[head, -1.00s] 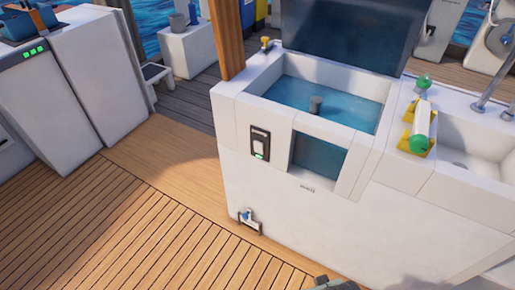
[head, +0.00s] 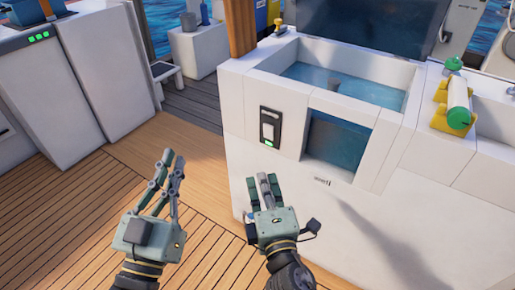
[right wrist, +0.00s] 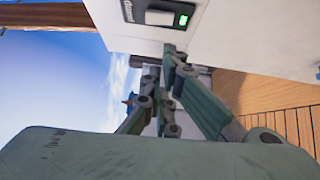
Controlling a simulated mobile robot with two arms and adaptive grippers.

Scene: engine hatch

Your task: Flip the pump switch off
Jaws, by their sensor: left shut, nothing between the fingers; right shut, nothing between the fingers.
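The pump switch (head: 269,127) is a white rocker in a dark frame on the front of the white hatch unit, with a green light lit at its lower edge. It also shows at the top of the right wrist view (right wrist: 159,17), with the green light beside it. My right gripper (head: 267,178) is shut and empty, just below the switch in the head view and apart from it. Its fingers also show in the right wrist view (right wrist: 168,62). My left gripper (head: 174,158) is shut and empty, further left above the wooden deck.
The hatch unit (head: 385,205) holds an open, water-filled well (head: 375,93) right of the switch, with a window opening below it. A green-and-yellow fitting (head: 456,98) sits at the right. White cabinets (head: 95,77) stand at the left. The deck between is clear.

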